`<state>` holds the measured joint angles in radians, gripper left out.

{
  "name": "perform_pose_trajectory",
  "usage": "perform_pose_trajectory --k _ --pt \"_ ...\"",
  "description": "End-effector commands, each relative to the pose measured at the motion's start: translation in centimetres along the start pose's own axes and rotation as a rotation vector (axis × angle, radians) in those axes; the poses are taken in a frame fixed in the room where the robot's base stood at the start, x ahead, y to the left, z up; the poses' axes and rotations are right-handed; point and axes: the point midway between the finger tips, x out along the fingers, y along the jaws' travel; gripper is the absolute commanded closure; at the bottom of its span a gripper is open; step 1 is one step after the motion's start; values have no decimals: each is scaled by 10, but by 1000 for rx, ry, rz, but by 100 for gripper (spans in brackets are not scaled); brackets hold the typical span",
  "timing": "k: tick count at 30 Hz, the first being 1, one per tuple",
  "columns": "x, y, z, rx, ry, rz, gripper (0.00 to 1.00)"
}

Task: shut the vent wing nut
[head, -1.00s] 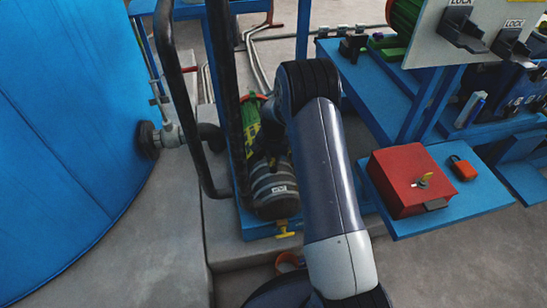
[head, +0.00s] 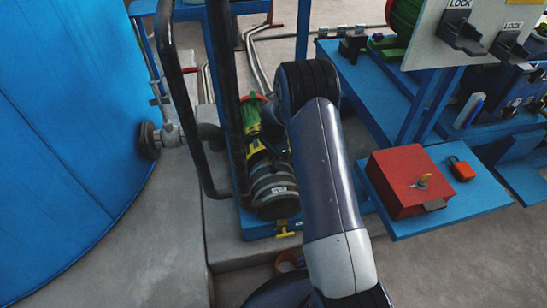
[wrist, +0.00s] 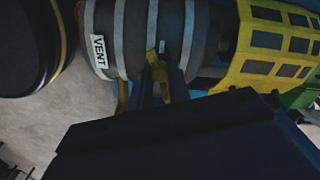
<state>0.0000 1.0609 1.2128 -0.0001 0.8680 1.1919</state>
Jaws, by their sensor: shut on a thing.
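In the wrist view, a dark banded cylinder (wrist: 201,40) bears a white VENT label (wrist: 98,51). My gripper (wrist: 158,82) is at the cylinder's side, its dark fingers shut on the small yellow wing nut (wrist: 158,70). The fingers hide much of the nut, so I cannot tell how far it is turned. Another yellow piece (wrist: 123,95) shows just left of the fingers. In the head view, the cylinder (head: 272,186) lies low beside my arm, with a yellow T-shaped piece (head: 286,228) below its end. My arm hides most of the gripper there.
A yellow and green guarded body (head: 254,136) adjoins the cylinder. Black handrails (head: 176,90) stand close on its left, before a large blue tank (head: 70,130). A red box (head: 397,180) and an orange padlock (head: 461,169) rest on a blue shelf at right.

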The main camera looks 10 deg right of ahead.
Motion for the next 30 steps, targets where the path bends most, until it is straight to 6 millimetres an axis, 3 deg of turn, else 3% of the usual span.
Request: perform_pose_trajectory --k 15,30 --pt "0 0 0 334 0 1 100" --pt "0 0 0 395 0 0 100"
